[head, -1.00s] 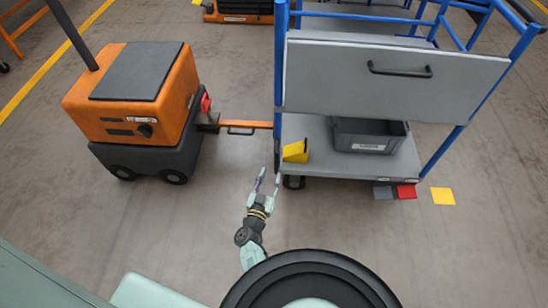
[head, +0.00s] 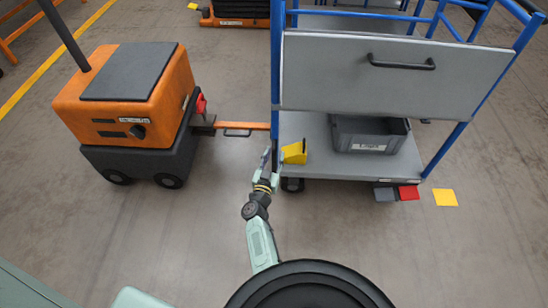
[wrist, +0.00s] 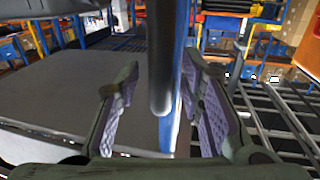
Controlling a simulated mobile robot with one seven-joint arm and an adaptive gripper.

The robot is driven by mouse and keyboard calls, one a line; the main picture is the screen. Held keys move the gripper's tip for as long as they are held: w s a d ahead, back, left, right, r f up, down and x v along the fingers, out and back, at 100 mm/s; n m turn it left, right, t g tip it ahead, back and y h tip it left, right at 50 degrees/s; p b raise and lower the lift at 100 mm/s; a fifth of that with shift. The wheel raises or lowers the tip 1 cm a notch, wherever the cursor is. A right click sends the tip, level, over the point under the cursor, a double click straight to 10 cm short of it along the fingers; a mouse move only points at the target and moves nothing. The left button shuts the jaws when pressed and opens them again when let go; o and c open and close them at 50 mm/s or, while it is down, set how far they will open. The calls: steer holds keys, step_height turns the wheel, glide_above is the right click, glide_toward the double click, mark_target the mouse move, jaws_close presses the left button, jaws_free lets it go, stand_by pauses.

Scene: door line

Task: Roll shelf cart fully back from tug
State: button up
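The shelf cart (head: 400,90) has a blue tube frame, a grey front panel with a black handle (head: 402,64), and a lower shelf. The orange tug (head: 135,100) stands left of it. An orange drawbar (head: 252,126) runs from the tug to the cart's left side; whether it is latched I cannot tell. My gripper (head: 269,156) is low at the cart's front left corner. In the wrist view my gripper (wrist: 157,85) is open, its fingers either side of a grey upright bar (wrist: 160,55) with a rounded end, with gaps showing. A blue post (wrist: 181,50) shows behind it.
A grey bin (head: 370,136) and a yellow block (head: 294,153) are on the lower shelf. Another orange vehicle (head: 235,14) stands behind. The floor in front of the tug is clear.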

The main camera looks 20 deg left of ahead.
jaws_close()
stand_by(0.7)
